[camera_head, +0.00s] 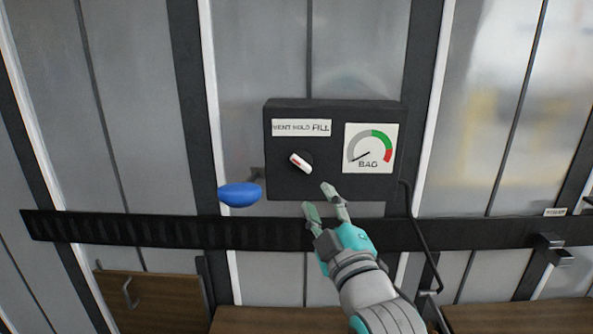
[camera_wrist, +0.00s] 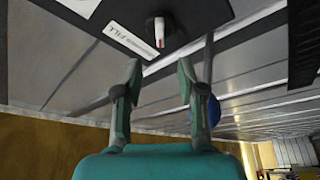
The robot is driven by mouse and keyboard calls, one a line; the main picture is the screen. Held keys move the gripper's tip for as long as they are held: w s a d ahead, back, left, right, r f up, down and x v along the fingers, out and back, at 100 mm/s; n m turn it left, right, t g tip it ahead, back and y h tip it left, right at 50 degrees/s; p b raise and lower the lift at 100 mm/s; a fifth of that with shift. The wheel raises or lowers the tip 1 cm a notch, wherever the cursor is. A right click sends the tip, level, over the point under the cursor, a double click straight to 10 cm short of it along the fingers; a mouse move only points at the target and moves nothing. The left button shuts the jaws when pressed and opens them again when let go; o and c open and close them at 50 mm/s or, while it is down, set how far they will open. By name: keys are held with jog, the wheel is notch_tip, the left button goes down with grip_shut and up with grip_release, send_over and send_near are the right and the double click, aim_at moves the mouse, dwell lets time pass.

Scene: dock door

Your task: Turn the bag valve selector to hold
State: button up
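The bag valve selector (camera_head: 301,162) is a white knob with a red mark on a dark control box (camera_head: 335,187). Its bar is tilted, with its upper end toward the left. A label (camera_head: 301,128) above it reads VENT, HOLD, FILL. A BAG gauge (camera_head: 370,149) sits to its right, its needle pointing to the lower left. In the wrist view the selector (camera_wrist: 159,32) lies ahead of the fingertips. My gripper (camera_head: 322,199) is below and slightly right of the knob, apart from it. In the wrist view my gripper (camera_wrist: 160,68) has its fingers spread with nothing between them.
A blue rounded object (camera_head: 239,194) sticks out left of the box's lower corner. A dark horizontal rail (camera_head: 130,229) runs below the box. A black cable (camera_head: 414,230) hangs at its right. Wooden surfaces (camera_head: 155,300) are low in the view.

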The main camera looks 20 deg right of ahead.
aim_at(302, 166)
jog(key=x, duration=1)
jog(key=shift+w, duration=0.15)
grip_shut()
